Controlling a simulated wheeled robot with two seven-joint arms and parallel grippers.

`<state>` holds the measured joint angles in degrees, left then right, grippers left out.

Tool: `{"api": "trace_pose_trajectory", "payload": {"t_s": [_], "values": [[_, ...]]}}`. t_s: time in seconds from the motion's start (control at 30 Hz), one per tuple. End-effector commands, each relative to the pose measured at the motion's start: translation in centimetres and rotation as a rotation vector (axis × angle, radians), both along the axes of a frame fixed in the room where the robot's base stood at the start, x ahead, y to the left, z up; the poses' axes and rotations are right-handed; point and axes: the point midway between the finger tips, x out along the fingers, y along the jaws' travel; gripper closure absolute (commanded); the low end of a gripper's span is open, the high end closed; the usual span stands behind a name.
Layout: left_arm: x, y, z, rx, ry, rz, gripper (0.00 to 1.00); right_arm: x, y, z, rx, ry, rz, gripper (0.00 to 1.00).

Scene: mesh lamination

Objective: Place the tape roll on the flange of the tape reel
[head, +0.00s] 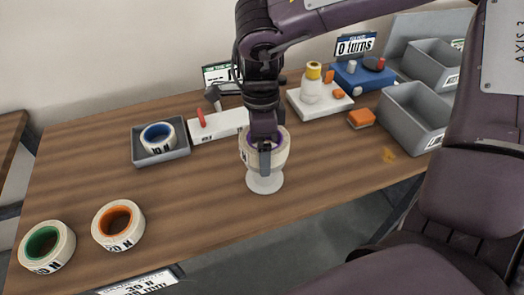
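A cream tape roll with a purple core (282,155) is at the middle of the table, directly over a white round-footed stand (265,183), which looks like the tape reel with its flange. My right gripper (265,158) points straight down at the roll, one finger in front of the roll's near wall. The other finger is hidden, so I cannot tell whether the gripper is closed on the wall. The roll covers the top of the stand, and whether it rests on the flange or hangs just above it is unclear. My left gripper is not in view.
Rolls with green (42,243) and orange (117,220) cores lie at the front left. A blue-cored roll (158,137) sits in a grey tray (161,158). Behind are a white board (217,126), a blue device (362,78) and grey bins (410,118). The table's left middle is clear.

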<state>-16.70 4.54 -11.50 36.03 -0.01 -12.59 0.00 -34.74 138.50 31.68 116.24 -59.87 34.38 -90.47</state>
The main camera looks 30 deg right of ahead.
Motion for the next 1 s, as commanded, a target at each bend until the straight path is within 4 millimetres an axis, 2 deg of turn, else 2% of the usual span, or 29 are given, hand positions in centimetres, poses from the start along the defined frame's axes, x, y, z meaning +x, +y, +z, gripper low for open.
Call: {"api": "trace_pose_trajectory", "payload": {"t_s": [0.03, 0.17, 0.4, 0.43, 0.67, 0.83, 1.0], "values": [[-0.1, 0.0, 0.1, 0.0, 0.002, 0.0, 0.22, -0.1, 0.0, -0.9, 0.0, 0.005, -0.001, 0.37], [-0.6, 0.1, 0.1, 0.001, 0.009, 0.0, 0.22, 0.0, 0.0, -2.3, 0.001, 0.003, -0.001, 0.37], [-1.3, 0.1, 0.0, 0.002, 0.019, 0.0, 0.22, -0.1, 0.0, -2.6, 0.001, 0.003, -0.001, 0.37], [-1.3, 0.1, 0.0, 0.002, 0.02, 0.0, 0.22, -0.1, 0.0, -2.7, 0.001, 0.004, -0.001, 0.0], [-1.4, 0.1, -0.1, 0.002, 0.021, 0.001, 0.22, 0.0, 0.0, -2.5, 0.0, 0.002, -0.001, 0.0], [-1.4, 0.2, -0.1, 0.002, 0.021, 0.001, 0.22, 0.3, -0.1, -0.9, -0.001, -0.003, 0.0, 0.0], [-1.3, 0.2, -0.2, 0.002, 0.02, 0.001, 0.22, 0.7, -0.3, 2.6, -0.003, -0.005, -0.002, 0.0]]}}
